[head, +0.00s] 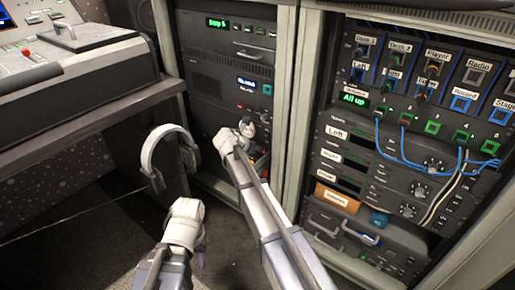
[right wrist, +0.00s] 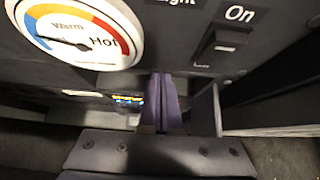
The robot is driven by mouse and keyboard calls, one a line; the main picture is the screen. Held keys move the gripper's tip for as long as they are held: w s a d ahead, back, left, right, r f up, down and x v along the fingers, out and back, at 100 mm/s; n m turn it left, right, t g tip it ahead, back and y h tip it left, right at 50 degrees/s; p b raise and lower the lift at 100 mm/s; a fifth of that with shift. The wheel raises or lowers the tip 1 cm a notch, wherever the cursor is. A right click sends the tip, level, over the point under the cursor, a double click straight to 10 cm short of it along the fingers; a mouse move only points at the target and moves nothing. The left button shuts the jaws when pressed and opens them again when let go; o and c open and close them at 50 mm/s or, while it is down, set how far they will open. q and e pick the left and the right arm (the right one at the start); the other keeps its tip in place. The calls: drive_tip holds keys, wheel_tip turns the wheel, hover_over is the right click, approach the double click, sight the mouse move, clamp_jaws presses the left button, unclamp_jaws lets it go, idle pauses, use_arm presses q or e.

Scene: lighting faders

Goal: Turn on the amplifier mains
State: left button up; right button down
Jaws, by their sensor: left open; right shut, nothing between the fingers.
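In the right wrist view, a dark rocker switch (right wrist: 224,44) with a white mark sits on a black panel under the word "On". A round dial (right wrist: 80,32) marked "Warm" and "Hot" is to its left. My right gripper (right wrist: 161,88) is shut and empty, its fingers below and left of the switch, with no clear contact. In the head view my right arm reaches to the lower part of the left rack (head: 205,75), and its hand hides part of the panel there. My left gripper (head: 187,210) is open and empty, low in front of that rack.
Headphones (head: 168,158) hang beside the desk (head: 95,115) at left. A second rack (head: 330,100) with patch cables (head: 400,150), knobs and labels stands at right. A pale post (head: 295,120) edges the racks. Dark floor shows at lower left.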

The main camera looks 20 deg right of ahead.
drive_tip(key=shift+w+d+r+p, duration=0.15)
drive_tip(key=shift+w+d+p, duration=0.1)
drive_tip(key=shift+p, duration=0.1)
